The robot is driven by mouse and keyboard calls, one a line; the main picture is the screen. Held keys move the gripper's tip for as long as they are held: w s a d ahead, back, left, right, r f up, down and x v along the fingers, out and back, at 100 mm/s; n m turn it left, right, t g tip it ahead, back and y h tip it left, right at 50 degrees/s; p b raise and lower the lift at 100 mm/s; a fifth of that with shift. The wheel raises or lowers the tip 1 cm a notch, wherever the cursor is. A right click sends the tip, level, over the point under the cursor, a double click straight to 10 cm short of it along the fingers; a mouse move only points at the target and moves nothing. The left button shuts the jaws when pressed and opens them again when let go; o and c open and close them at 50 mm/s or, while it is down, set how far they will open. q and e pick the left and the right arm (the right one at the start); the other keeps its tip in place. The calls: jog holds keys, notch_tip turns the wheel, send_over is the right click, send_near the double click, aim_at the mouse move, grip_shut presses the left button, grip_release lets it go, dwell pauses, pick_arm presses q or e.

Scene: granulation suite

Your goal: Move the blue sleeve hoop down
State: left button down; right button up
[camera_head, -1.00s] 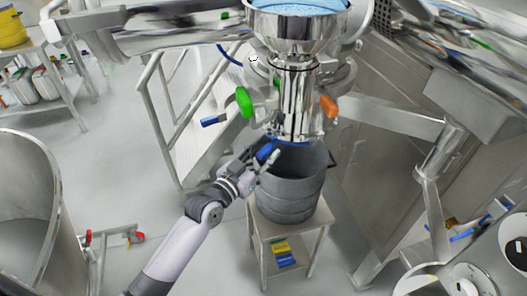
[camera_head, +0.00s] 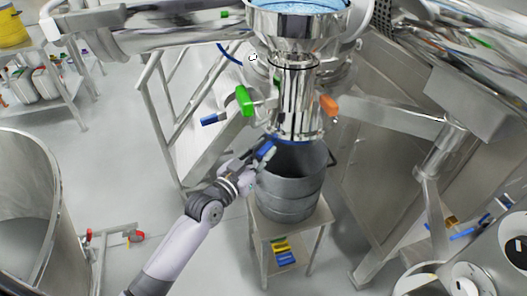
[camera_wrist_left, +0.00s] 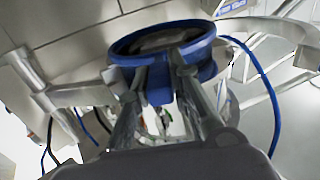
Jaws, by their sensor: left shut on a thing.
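The blue sleeve hoop (camera_head: 291,140) is around the lower end of the steel outlet, just above the mouth of a grey drum. Its blue tab (camera_head: 266,150) sticks out on the left. My left gripper (camera_head: 262,156) is at this tab, beside the drum's upper rim. In the left wrist view the hoop (camera_wrist_left: 196,48) is a thick blue ring, with its tab (camera_wrist_left: 159,90) between my two fingers (camera_wrist_left: 160,78). The fingers are shut on it. The far side of the hoop is partly hidden. My right gripper is not in view.
The grey drum (camera_head: 290,190) stands on a small steel table (camera_head: 262,222) below the outlet. A green knob (camera_head: 244,100) and an orange knob (camera_head: 329,105) flank the steel outlet. Steel railings stand at the left. A large vessel (camera_head: 45,215) is at the lower left.

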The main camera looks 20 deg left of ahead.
pick_arm(q)
notch_tip(320, 180, down, 10)
jog(key=b, duration=0.6)
jog(key=shift+f+b, duration=0.25)
jog(key=shift+b, duration=0.1)
jog(key=shift+s+f, duration=0.1)
jog(key=c, duration=1.5)
grip_release()
